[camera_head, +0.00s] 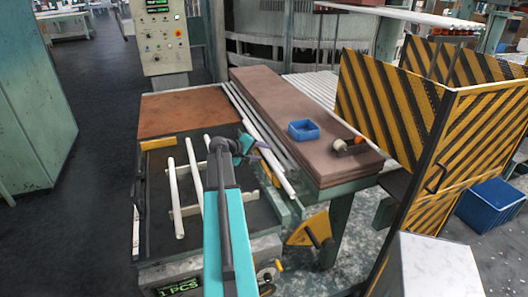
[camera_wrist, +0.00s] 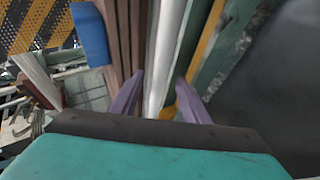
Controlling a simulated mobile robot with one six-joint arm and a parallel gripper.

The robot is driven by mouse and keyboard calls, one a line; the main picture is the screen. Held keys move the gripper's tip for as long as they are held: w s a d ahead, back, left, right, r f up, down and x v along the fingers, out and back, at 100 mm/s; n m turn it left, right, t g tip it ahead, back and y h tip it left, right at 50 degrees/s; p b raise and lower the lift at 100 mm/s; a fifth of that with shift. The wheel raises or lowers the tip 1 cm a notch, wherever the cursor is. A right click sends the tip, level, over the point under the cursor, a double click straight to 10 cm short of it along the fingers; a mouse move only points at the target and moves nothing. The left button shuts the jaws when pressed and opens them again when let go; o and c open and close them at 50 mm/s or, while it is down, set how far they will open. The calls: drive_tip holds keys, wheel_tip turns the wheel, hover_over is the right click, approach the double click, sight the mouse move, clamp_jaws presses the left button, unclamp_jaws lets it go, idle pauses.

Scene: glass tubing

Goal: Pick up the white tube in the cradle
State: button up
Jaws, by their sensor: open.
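White tubes (camera_head: 175,198) and (camera_head: 194,172) lie lengthwise in the dark, tray-like cradle (camera_head: 157,195) on the left in the head view. Pale crossbars (camera_head: 187,164) run under them. My gripper (camera_head: 258,149) is right of these tubes, near long pale tubes or rails (camera_head: 270,157) beside the brown table. In the wrist view my gripper's (camera_wrist: 161,90) purple fingers are apart. A pale, long tube or rail (camera_wrist: 166,50) runs in line between them; whether it lies within the fingers or below them I cannot tell. My arm hides part of the cradle.
Yellow-black striped panels (camera_head: 390,95) stand at the right. A control panel (camera_head: 162,35) stands behind. Dark floor (camera_head: 95,100) is open at the left.

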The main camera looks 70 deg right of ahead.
clamp_jaws()
idle(0.3)
drive_tip(key=shift+r, duration=0.1)
drive_tip(key=s+a+r+b, duration=0.2)
drive_tip(key=s+a+b, duration=0.1)
drive_tip(key=s, duration=0.3)
drive_tip(key=s+a+r+b, duration=0.2)
drive_tip(key=s+a+b, duration=0.2)
drive_tip(key=s+a, duration=0.2)
drive_tip(key=shift+s+r, duration=0.4)
drive_tip(key=shift+s, duration=0.2)
idle(0.3)
idle(0.5)
